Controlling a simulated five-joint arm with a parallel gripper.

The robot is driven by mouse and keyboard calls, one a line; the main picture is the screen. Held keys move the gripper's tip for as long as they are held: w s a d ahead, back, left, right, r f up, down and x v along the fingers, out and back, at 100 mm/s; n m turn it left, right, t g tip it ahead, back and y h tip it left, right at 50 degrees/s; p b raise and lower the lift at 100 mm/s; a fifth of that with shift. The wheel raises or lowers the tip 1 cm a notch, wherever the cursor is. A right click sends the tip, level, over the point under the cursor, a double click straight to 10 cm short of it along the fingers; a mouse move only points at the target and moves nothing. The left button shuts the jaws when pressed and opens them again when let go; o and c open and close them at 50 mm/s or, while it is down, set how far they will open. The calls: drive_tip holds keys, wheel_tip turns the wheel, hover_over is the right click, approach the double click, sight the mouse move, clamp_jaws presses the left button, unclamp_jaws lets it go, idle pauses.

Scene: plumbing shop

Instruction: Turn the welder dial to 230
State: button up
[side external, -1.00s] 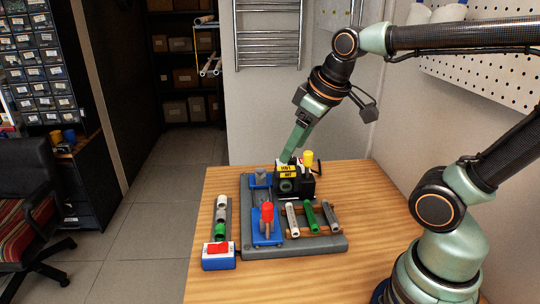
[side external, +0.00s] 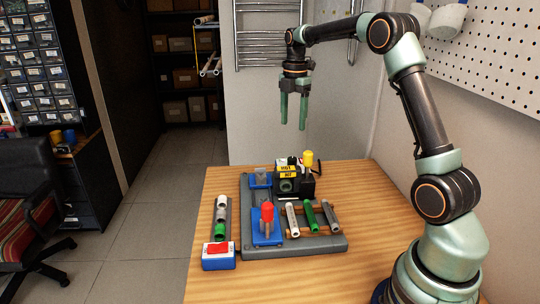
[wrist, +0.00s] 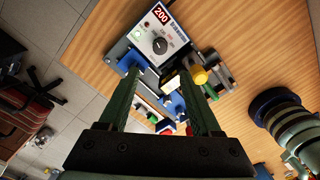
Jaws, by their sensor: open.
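The welder (side external: 283,188) is a dark box with yellow labels at the back of the bench fixture. In the wrist view, the grey panel of the welder (wrist: 141,33) shows a red display (wrist: 160,13) reading 200. Below the display is a round dial (wrist: 159,46) with marks around it; its pointer is too small to read. The dial is hidden in the side view. My gripper (side external: 293,126) hangs above the welder, fingers pointing down, open and empty. In the wrist view its green fingers (wrist: 160,78) are apart, and the dial shows beyond their tips.
A yellow knob (side external: 308,158) stands up at the welder's right. In front are a red-topped clamp (side external: 267,212), pipe pieces (side external: 310,215) on a rack, and a blue-and-white box with a red top (side external: 218,256). The wooden table (side external: 360,190) is bare at the right.

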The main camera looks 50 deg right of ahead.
sight(293, 158)
drive_tip(key=f, duration=1.2)
drive_tip(key=shift+d+f, duration=0.25)
drive_tip(key=shift+f, duration=0.05)
clamp_jaws()
